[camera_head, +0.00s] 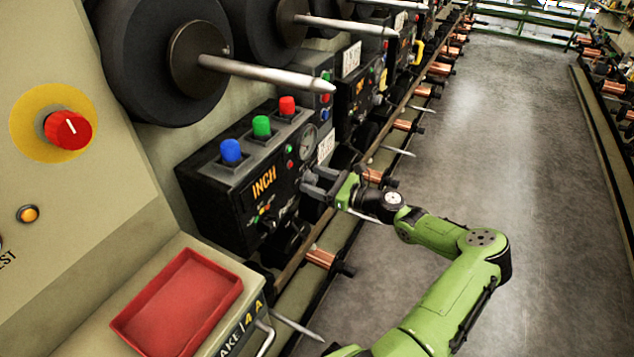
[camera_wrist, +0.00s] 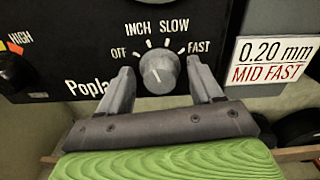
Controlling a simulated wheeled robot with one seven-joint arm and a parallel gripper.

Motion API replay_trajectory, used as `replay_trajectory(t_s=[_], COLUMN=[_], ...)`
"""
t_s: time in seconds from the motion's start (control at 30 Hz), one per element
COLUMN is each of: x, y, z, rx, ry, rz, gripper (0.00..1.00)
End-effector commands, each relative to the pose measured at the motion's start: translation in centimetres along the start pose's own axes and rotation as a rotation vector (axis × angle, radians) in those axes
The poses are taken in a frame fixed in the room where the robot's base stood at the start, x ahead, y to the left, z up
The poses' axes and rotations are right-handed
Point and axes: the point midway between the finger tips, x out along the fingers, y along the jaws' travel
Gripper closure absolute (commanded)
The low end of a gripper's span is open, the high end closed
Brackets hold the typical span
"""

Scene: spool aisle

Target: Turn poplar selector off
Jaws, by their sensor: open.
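The poplar selector (camera_wrist: 158,73) is a round grey knob on a black panel, with "Popla" legible beside it and marks for OFF, INCH, SLOW and FAST around its top. A short white line shows on its face; which mark it points to is hard to tell, though it looks close to upright, tilted slightly left. My gripper (camera_wrist: 159,68) is open, with one grey finger on each side of the knob and gaps visible between. In the head view my gripper (camera_head: 312,182) reaches the right side of the black control box (camera_head: 222,200); the knob is hard to make out there.
Blue (camera_head: 231,150), green (camera_head: 261,126) and red (camera_head: 287,106) buttons top the box. A metal spindle (camera_head: 270,75) juts out above it. A red tray (camera_head: 180,303) lies at front left. A card reading "0.20 mm MID FAST" (camera_wrist: 272,62) is beside the knob. The aisle floor is clear.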

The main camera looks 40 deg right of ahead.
Motion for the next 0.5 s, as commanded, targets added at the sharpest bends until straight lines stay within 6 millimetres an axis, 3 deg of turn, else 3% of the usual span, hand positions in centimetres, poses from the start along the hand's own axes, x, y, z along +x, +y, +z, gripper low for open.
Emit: replay_trajectory(t_s=[0.07, 0.4, 0.5], x=[-0.02, -0.05, -0.05], y=[0.0, 0.02, 0.02], z=[0.03, 0.02, 0.02], rx=[0.0, 0.0, -0.002], ry=[0.0, 0.0, 0.0], rz=[0.0, 0.001, 0.001], gripper=[0.38, 0.9, 0.91])
